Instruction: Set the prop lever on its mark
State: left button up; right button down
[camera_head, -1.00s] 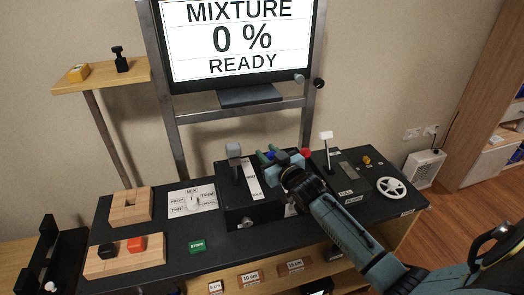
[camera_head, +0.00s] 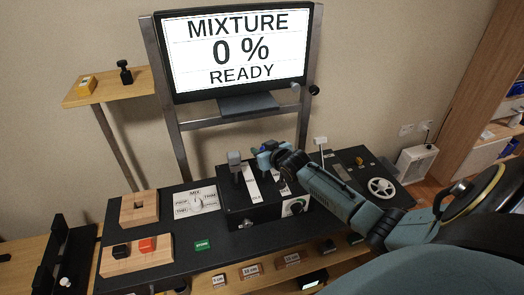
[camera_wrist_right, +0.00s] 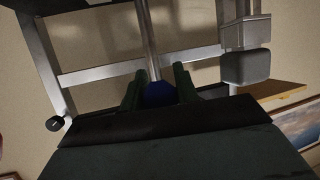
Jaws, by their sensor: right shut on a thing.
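The prop lever's blue knob (camera_wrist_right: 160,93) sits between the two green fingers of my right gripper (camera_wrist_right: 160,88) in the right wrist view. In the head view my right gripper (camera_head: 264,152) is shut on it above the black lever box (camera_head: 255,214), and hides most of the knob. White label strips (camera_head: 251,183) run along the box top by the slots; their marks are too small to read. A grey-knobbed lever (camera_head: 234,158) stands just left of the gripper. My left gripper is not in view.
The screen (camera_head: 240,48) reads MIXTURE 0 % READY. My right forearm covers part of the right panel, which has a white-topped lever (camera_head: 320,140) and a white wheel (camera_head: 382,189). Wooden blocks (camera_head: 137,254) stand at left.

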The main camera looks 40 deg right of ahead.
jog(key=shift+w+d, duration=0.15)
jog(key=shift+w, duration=0.05)
dwell(0.3)
jog(key=c, duration=1.3)
grip_release()
jog(key=shift+c, duration=0.2)
jog(key=shift+o, duration=1.4)
jog(key=shift+w+f, duration=0.1)
jog(key=shift+f, duration=0.05)
